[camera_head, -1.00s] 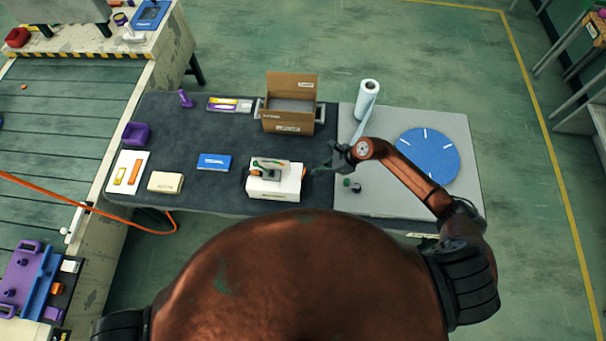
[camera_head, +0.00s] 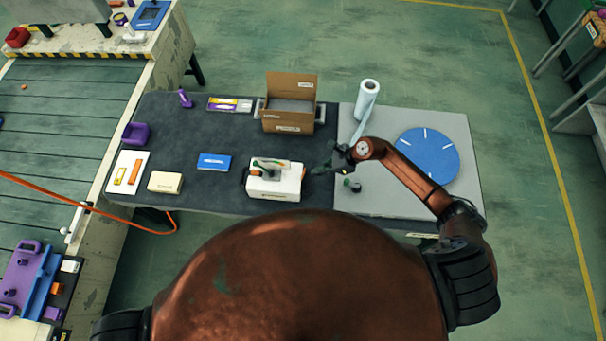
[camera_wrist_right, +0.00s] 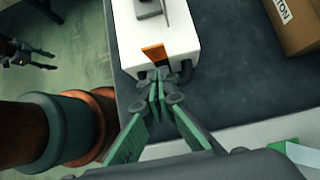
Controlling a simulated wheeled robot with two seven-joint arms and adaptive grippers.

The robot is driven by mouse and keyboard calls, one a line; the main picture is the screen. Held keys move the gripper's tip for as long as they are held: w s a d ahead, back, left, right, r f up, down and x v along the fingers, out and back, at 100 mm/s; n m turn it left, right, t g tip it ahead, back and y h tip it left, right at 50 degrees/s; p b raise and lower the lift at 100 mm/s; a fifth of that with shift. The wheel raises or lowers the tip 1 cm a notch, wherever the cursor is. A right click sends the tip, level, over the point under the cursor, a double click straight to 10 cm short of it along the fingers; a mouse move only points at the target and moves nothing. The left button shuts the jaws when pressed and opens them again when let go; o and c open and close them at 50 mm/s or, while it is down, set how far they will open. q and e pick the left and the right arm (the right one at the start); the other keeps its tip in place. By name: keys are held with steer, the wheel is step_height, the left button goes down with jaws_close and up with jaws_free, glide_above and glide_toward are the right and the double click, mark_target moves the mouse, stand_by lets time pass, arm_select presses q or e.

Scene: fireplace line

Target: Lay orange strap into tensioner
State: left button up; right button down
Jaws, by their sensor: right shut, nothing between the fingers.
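The white box (camera_head: 285,190) stands on the dark mat, with a grey tensioner (camera_head: 267,173) on its top. It also shows in the wrist view (camera_wrist_right: 190,40), where a short orange strap end (camera_wrist_right: 155,53) sticks out at its near edge. An orange bit (camera_head: 247,176) shows at the box's left end in the head view. My right gripper (camera_head: 322,170) is just right of the box. In the wrist view its green fingers (camera_wrist_right: 158,92) are shut and empty, close to the strap end. My left gripper (camera_wrist_right: 40,57) shows in the wrist view over the floor, its fingers apart.
An open cardboard box (camera_head: 288,122) stands behind the white box. A blue disc (camera_head: 428,158) and a white roll (camera_head: 367,95) are at the right. A small green and dark item (camera_head: 352,186) is on the grey surface. A blue booklet (camera_head: 214,162) lies left.

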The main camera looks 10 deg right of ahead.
steer(key=shift+w+a+b, duration=0.2)
steer(key=shift+w+a, duration=0.15)
steer(key=shift+a, duration=0.85)
steer(key=shift+w+a+b, duration=0.25)
steer(key=shift+w+a, duration=0.1)
steer(key=shift+a, duration=0.85)
steer(key=shift+w+a+b, duration=0.2)
steer(key=shift+w+a, duration=0.15)
steer(key=shift+a, duration=0.85)
steer(key=shift+w+a+f+b, duration=0.1)
steer(key=shift+a+f+b, duration=0.25)
steer(key=shift+f+b, duration=0.3)
steer(key=shift+w+a+f, duration=0.1)
steer(key=shift+a+f, duration=0.05)
steer(key=shift+a, duration=0.15)
steer(key=shift+b+x, duration=1.05)
steer(key=shift+b, duration=0.15)
steer(key=shift+d+f, duration=0.1)
